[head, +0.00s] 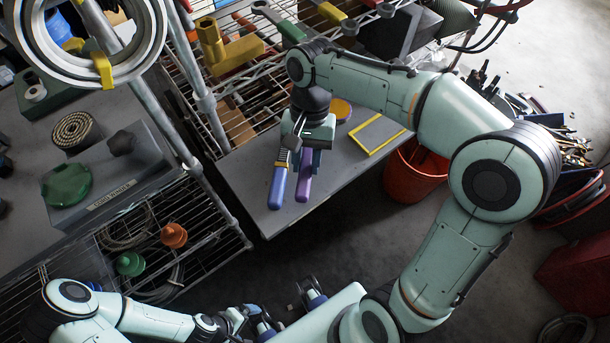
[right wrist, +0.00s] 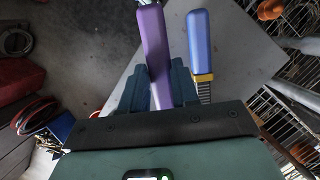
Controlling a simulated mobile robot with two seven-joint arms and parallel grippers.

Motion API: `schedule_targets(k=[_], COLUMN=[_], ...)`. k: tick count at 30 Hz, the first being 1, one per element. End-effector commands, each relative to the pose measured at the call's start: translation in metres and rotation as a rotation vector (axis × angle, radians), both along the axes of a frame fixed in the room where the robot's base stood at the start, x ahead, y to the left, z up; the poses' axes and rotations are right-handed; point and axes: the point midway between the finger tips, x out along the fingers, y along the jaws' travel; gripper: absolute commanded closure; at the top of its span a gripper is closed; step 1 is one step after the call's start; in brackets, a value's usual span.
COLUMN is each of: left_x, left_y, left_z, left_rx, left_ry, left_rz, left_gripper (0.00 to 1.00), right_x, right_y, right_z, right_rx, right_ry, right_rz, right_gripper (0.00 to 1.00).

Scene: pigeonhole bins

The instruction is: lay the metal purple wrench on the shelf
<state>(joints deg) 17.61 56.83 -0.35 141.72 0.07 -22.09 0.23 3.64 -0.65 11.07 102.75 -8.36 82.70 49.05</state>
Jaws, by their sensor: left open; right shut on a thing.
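The purple wrench (head: 304,187) is in my right gripper (head: 306,152), over the grey board (head: 235,165). In the right wrist view the wrench (right wrist: 153,45) runs between the two fingers of that gripper (right wrist: 160,85), which are shut on it. I cannot tell whether the wrench touches the board. A wire rack shelf (head: 262,98) holding several tools lies behind the board. My left gripper (head: 256,320) is open and empty at the bottom, partly cut off by the frame.
A blue-handled tool (head: 277,187) lies close beside the wrench; it also shows in the right wrist view (right wrist: 200,45). A yellow-edged grey pad (head: 378,134) and an orange disc (head: 341,108) lie on the board to the right. A red bucket (head: 414,180) stands past the board's right end.

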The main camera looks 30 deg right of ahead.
Motion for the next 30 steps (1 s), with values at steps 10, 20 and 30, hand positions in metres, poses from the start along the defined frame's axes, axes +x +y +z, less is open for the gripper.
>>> schedule_targets(k=[10, 20, 30], left_x=[-0.002, -0.004, -0.004], left_y=[0.000, 0.000, 0.000], left_z=[-0.008, -0.012, -0.014], left_rx=[0.000, 0.000, 0.000], left_ry=[0.002, 0.004, 0.004], left_rz=[0.000, 0.000, 0.000], left_gripper=[0.00, 0.00, 0.00], right_x=[0.000, 0.000, 0.000], right_y=[0.000, 0.000, 0.000], right_z=[-0.041, -0.069, -0.073], right_rx=[0.000, 0.000, 0.000], right_ry=[0.000, -0.002, -0.002], right_rz=[0.001, 0.001, 0.001], right_gripper=[1.00, 1.00, 0.61])
